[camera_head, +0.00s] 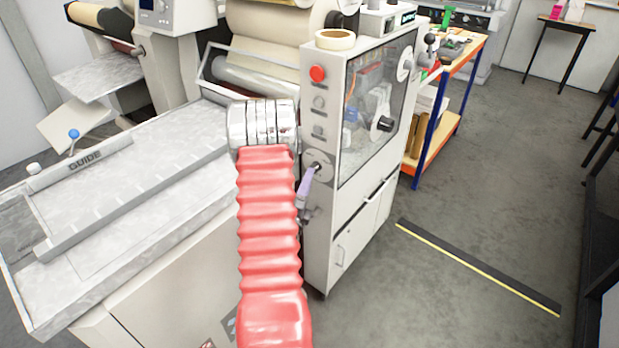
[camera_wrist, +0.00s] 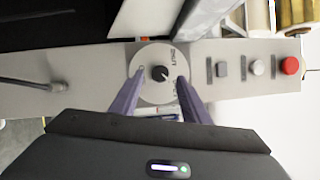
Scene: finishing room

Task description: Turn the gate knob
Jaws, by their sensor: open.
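The gate knob (camera_wrist: 160,73) is a small black knob with a pale pointer mark, set in a round light dial plate with lettering around it. In the head view the dial plate (camera_head: 324,167) shows on the narrow front of the grey cabinet, and the knob itself is mostly hidden. My gripper (camera_wrist: 159,87) is open, with one purple finger on each side of the dial. The knob lies between and slightly beyond the fingertips, with clear gaps on both sides. In the head view my gripper (camera_head: 307,182) is just in front of the panel, partly hidden by my red arm.
A red button (camera_head: 317,73) and two grey controls sit above the dial on the same panel. Below it is a small lever or handle (camera_wrist: 35,83). A feed table (camera_head: 150,150) stands left of my arm. Open floor (camera_head: 450,220) lies to the right.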

